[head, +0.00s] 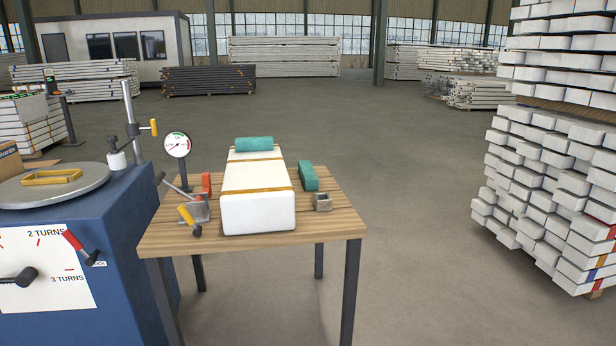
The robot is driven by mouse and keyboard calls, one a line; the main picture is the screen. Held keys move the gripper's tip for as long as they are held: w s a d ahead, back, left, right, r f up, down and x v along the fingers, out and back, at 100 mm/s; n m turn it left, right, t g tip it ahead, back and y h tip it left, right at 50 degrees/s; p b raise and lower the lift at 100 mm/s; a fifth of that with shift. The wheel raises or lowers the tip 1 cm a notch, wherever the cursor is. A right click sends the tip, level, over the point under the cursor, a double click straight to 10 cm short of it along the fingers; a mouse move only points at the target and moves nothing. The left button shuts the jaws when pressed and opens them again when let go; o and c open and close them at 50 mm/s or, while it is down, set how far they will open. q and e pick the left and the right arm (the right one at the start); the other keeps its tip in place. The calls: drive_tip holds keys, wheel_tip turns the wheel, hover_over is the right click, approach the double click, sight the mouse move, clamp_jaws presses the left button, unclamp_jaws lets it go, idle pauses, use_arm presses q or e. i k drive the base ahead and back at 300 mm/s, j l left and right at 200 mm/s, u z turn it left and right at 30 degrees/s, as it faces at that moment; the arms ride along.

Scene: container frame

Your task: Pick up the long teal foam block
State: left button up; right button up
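Two teal blocks show on the wooden table. One teal block (254,144) lies crosswise at the far end of the long white block. The other teal block (308,176) lies to the right of the white block, with its length running away from me. I cannot tell for sure which of the two is the longer, as the right one is foreshortened. Neither of my grippers is in view.
The white block (258,214) with tan bands fills the middle of the wooden table (330,226). A small metal piece (322,202), a yellow-handled tool (189,219), a red item (206,184) and a dial gauge (177,146) surround it. A blue machine (120,240) stands left.

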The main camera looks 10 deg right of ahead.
sight(309, 177)
drive_tip(key=i+l+u, duration=0.3)
drive_tip(key=i, duration=0.2)
drive_tip(key=i+l+u, duration=0.3)
drive_tip(key=i+l, duration=0.2)
